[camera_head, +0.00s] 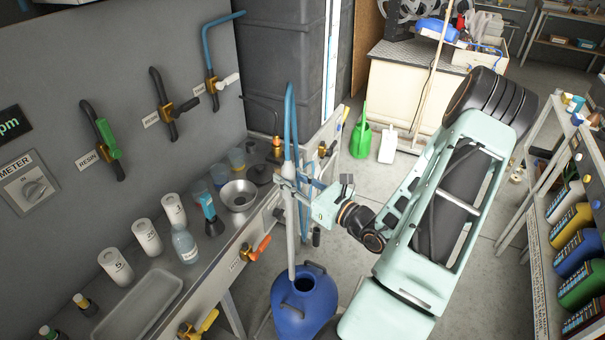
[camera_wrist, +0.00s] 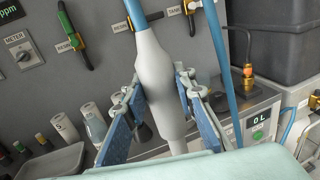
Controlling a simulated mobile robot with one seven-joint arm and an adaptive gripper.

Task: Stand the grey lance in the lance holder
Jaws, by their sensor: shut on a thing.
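The grey lance (camera_head: 291,235) hangs nearly upright in my gripper (camera_head: 289,183), with a blue hose (camera_head: 289,110) looping up from its top. Its lower end overlaps the mouth of the blue jug (camera_head: 303,312); I cannot tell whether the tip is inside or in front. In the wrist view, the blue-padded fingers of my gripper (camera_wrist: 161,112) are on both sides of the thick grey body of the lance (camera_wrist: 158,70). The lance's lower part is hidden there by my gripper's housing. I cannot make out the lance holder with certainty.
The bench (camera_head: 222,262) on the left carries cups, a bottle, a metal funnel (camera_head: 238,195) and a tray (camera_head: 137,305). An orange-handled valve (camera_head: 257,249) sticks out of its front. A shelf of coloured containers (camera_head: 572,238) stands at the right. Open floor lies behind my arm.

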